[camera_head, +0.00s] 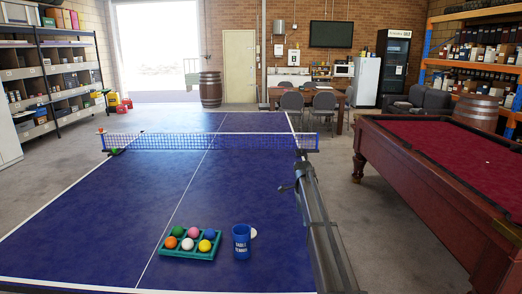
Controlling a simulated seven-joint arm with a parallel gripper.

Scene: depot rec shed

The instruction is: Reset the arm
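My arm reaches away from the camera along the right edge of the blue table tennis table (110,235). My gripper (300,168) is at its far end, near the right end of the net, small and dark. I cannot tell whether its fingers are open or shut, and I see nothing clearly held. A green tray (186,256) with several coloured balls sits on the near part of the table, left of my arm.
The net (200,142) crosses the table. Small items lie near its left end. A red-topped pool table (440,150) stands to the right, with a floor gap between. Chairs and a wooden table (325,97) are behind. The near table surface left of the tray is clear.

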